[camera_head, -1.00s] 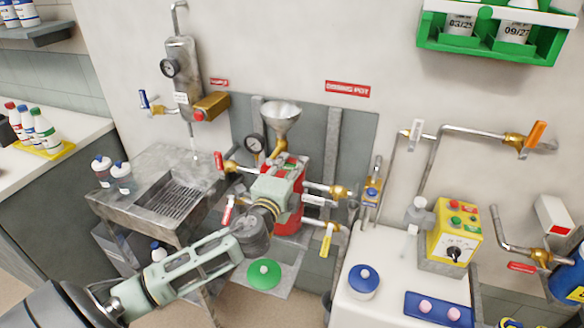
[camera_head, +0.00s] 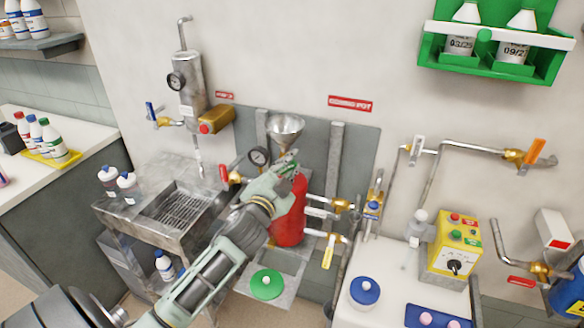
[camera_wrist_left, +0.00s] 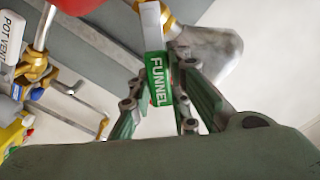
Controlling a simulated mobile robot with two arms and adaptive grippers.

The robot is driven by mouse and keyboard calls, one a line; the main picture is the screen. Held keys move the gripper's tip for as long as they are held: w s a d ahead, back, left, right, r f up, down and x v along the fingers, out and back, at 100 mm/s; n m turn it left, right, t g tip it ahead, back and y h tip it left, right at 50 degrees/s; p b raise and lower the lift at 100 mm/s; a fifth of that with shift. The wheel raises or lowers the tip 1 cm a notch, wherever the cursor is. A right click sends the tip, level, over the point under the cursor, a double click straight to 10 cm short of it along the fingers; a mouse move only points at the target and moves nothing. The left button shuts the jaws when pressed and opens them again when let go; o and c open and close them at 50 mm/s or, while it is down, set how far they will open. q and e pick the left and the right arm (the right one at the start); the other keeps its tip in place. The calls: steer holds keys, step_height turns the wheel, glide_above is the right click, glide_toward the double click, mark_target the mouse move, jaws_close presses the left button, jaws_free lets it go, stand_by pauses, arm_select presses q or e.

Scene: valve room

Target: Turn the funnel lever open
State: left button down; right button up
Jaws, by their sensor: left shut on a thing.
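The steel funnel (camera_head: 285,126) stands above the red dosing pot (camera_head: 290,222), against the grey wall panel. My left gripper (camera_head: 287,164) is at the valve just below the funnel, in front of the pot's top. In the left wrist view, the funnel lever (camera_wrist_left: 159,82), with a white part and a green part marked FUNNEL, lies between the fingers of my left gripper (camera_wrist_left: 163,84), which is shut on it. The brass valve body and the funnel (camera_wrist_left: 212,50) are close behind it. In the head view the gripper mostly hides the lever. My right gripper is not in view.
A round gauge (camera_head: 259,157) and a red-handled valve (camera_head: 224,173) are close left of the gripper. Brass valves, one with a yellow handle (camera_head: 328,252), stick out right of the pot. A steel sink (camera_head: 165,205) stands left, a yellow control box (camera_head: 455,242) right.

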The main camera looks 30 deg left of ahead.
arm_select(q)
steer(key=n+p, duration=0.1)
steer(key=a+r+n, duration=0.1)
steer(key=n, duration=0.1)
steer(key=a+n+p, duration=0.1)
steer(key=shift+s+r+n+p, duration=0.25)
steer(key=shift+n+p, duration=0.05)
steer(key=shift+n, duration=0.1)
steer(key=shift+s+a+r+n+p, duration=0.15)
steer(key=shift+a+n+p, duration=0.45)
steer(key=shift+n, duration=0.5)
steer(key=shift+s+a+n+p, duration=0.15)
steer(key=shift+a+n+p, duration=0.4)
steer(key=shift+n, duration=0.55)
steer(key=c, duration=1.6)
jaws_free()
steer(key=shift+a, duration=0.1)
steer(key=v, duration=1.2)
